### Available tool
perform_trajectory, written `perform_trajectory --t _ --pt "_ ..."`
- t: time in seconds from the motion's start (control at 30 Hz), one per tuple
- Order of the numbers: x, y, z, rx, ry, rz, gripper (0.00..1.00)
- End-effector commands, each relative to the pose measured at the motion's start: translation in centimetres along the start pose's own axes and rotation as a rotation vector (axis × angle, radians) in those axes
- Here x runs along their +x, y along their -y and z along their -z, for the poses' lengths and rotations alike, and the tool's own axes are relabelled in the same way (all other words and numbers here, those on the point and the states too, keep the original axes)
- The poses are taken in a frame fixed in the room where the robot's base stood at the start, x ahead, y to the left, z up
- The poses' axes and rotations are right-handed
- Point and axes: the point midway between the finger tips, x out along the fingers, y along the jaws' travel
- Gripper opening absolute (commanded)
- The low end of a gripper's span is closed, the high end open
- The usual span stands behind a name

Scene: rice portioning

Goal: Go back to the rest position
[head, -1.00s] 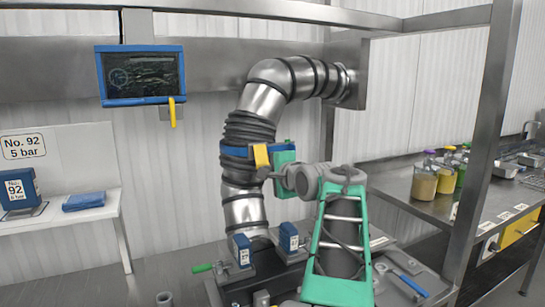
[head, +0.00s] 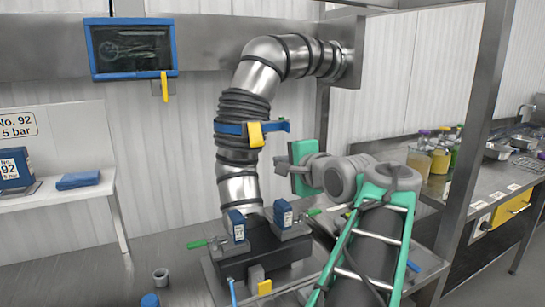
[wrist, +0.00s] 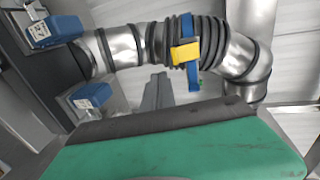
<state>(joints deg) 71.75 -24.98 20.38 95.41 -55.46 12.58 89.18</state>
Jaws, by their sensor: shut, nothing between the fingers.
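My gripper (head: 293,168) is in the middle of the head view, at the end of my green and grey arm. It is shut and empty, to the right of the ribbed hose and apart from it. In the wrist view a wide green part (wrist: 180,150) of my gripper fills the bottom. The ribbed steel and black hose (head: 240,110) runs from the wall bracket down to a dark base. A blue clamp band with a yellow lever (head: 254,134) sits around the hose; the lever also shows in the wrist view (wrist: 185,53).
Two blue blocks (head: 233,225) with labels stand on the dark base (head: 262,248) under the hose. A wall screen (head: 131,48) hangs at upper left. A white shelf (head: 50,192) with blue items is at left. A steel post (head: 477,120) and counter with jars (head: 420,160) are at right.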

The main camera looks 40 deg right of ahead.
Motion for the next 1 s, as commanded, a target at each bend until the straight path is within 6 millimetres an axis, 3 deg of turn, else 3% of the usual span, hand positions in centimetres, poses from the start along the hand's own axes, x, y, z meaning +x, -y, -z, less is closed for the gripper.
perform_trajectory --t 0.1,0.27,0.37,0.43,0.57,0.67,0.73,0.83,0.9,1.0 --pt "-1.6 -0.4 0.1 0.000 -0.003 0.000 0.00" --pt "-2.1 -0.6 -0.2 -0.005 0.003 -0.005 0.00" --pt "-0.9 -1.2 -2.3 -0.072 0.032 -0.049 0.00" --pt "0.5 -2.6 -5.5 -0.180 0.077 -0.118 0.00" --pt "1.8 -7.8 -14.0 -0.498 0.233 -0.299 0.00" --pt "0.4 -12.9 -20.2 -0.773 0.397 -0.428 0.00" --pt "-1.9 -16.6 -23.9 -0.980 0.537 -0.507 0.00" --pt "-6.2 -21.3 -27.4 -1.258 0.741 -0.591 0.00" --pt "-9.0 -23.8 -28.6 -1.414 0.865 -0.629 0.00" --pt "-11.6 -26.1 -29.0 -1.554 0.982 -0.657 0.00"
